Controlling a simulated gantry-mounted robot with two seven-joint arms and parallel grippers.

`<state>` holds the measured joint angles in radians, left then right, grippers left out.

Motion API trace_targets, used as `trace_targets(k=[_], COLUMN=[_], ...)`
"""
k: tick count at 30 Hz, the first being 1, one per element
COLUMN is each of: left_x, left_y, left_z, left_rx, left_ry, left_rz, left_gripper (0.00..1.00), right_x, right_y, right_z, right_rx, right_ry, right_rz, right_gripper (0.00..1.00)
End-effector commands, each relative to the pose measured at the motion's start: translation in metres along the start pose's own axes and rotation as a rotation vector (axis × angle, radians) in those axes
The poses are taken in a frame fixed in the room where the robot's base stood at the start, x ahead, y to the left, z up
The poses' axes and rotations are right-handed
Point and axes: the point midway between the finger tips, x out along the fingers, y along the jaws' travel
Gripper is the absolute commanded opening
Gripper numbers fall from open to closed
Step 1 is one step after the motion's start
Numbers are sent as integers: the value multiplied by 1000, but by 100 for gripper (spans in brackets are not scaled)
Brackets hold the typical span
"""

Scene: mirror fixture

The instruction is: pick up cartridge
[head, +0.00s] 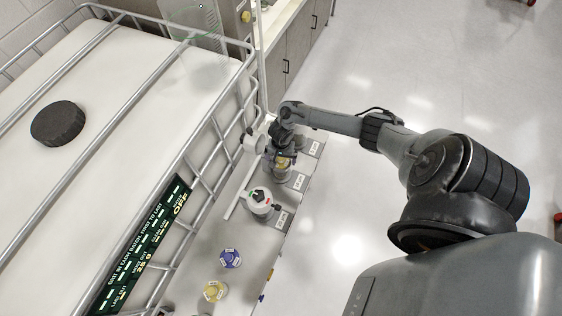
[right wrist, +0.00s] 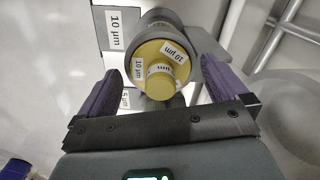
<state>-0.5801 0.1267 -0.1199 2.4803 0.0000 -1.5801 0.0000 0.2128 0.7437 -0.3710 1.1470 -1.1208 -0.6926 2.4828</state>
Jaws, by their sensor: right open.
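A cartridge with a yellow end cap (right wrist: 158,72) and "10 µm" labels shows in the right wrist view, its cap facing the camera. In the head view a bit of its yellow (head: 282,163) shows under my right gripper, mostly hidden by it. My right gripper (head: 283,152) is over the far part of the narrow bench. In the right wrist view the two purple fingers of the right gripper (right wrist: 162,88) are spread, one on each side of the cap, with gaps visible. My left gripper is not in view.
A white housing with red and green marks (head: 260,200) stands nearer on the bench (head: 207,262). A blue-topped cartridge (head: 231,258) and a yellow-topped one (head: 214,291) stand closer still. A caged white tank (head: 110,110) borders the left side; open floor (head: 345,215) lies right.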

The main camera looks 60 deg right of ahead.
Motion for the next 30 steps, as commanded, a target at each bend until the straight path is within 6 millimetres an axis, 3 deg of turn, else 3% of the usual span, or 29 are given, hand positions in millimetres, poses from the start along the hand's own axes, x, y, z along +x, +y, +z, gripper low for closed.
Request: trace_targets(k=[7,24,30], left_x=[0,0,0], left_y=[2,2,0], left_z=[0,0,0], left_rx=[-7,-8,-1], left_ry=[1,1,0], left_rz=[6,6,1], left_gripper=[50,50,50], right_x=[1,0,0], right_y=[0,0,0], right_z=[0,0,0], right_rx=[0,0,0], right_ry=[0,1,1], right_rz=[-1,-1,-1], right_gripper=[98,13,13])
